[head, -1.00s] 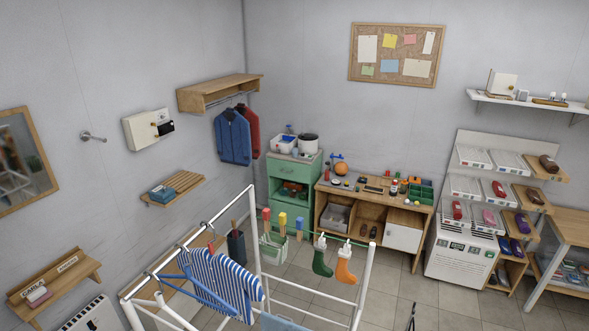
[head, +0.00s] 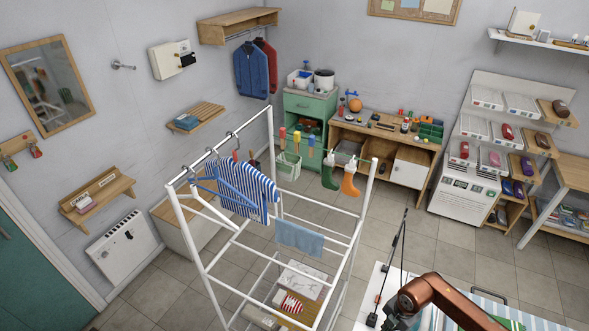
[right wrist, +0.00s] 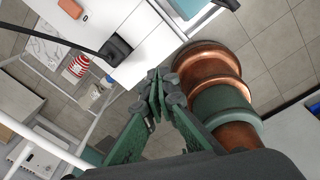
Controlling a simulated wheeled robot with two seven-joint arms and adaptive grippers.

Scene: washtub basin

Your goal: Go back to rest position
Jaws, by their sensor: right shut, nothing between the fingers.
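My right gripper (right wrist: 160,92) shows in the right wrist view with its green fingers brought together at the tips and nothing between them. It is above a white surface (right wrist: 150,60) and a tiled floor, touching nothing that I can make out. Beside it is a copper and green part of my own body. In the head view a copper link of my arm comes in at the bottom right; its gripper cannot be made out there. My left gripper is in neither view.
A white drying rack (head: 209,276) stands in the middle, with a striped cloth (head: 243,190), a blue towel (head: 299,239) and socks (head: 349,178) hanging on it. A white table top (head: 366,312) is at the bottom right. Tiled floor (head: 455,234) is clear behind it.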

